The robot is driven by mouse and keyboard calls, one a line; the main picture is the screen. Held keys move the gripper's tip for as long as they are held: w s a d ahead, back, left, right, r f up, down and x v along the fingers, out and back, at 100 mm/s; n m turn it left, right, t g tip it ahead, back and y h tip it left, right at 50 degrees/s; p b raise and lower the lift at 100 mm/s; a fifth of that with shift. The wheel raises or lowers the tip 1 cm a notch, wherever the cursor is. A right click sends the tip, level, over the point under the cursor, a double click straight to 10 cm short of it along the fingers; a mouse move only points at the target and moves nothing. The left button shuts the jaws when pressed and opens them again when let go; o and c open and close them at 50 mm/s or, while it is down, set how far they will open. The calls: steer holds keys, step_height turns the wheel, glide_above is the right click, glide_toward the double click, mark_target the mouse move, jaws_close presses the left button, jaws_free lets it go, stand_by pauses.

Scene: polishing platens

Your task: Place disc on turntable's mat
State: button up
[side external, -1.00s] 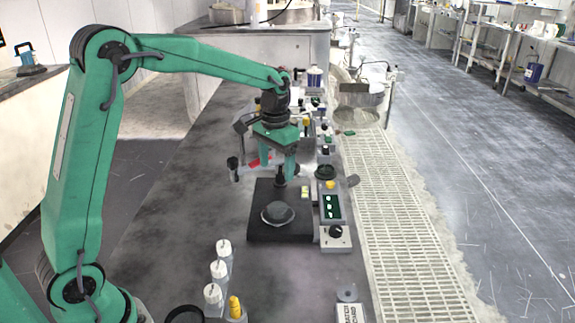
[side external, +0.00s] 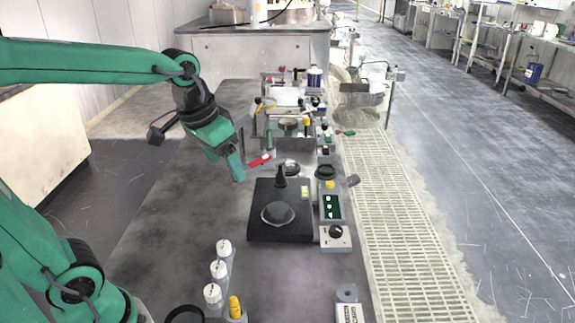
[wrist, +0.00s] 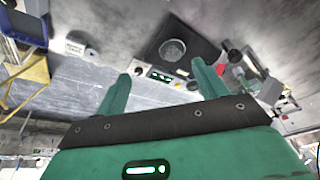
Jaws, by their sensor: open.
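The turntable has a square black base (side external: 262,195) on the grey bench, also in the wrist view (wrist: 200,40). On it is a round grey top (side external: 278,214), also in the wrist view (wrist: 172,50). I cannot tell mat from disc there. A dark upright knob (side external: 280,176) stands at the base's back edge. A pale round piece (side external: 290,168) lies just behind the base. My gripper (side external: 238,160) is open and empty, tilted, in the air left of the turntable's back edge. In the wrist view its fingers (wrist: 161,73) are spread wide with nothing between them.
A control box (side external: 331,208) stands against the turntable's right side. Several white-capped bottles (side external: 218,270) and a yellow-capped one (side external: 235,307) stand at the front. Racks and bottles (side external: 295,115) crowd the back. The bench left of the turntable is clear.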

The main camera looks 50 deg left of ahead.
steer(key=s+f+t, duration=0.1)
steer(key=s+t, duration=0.1)
steer(key=s, duration=0.6)
steer(key=shift+s+d+f, duration=0.35)
steer(key=shift+s+d, duration=0.05)
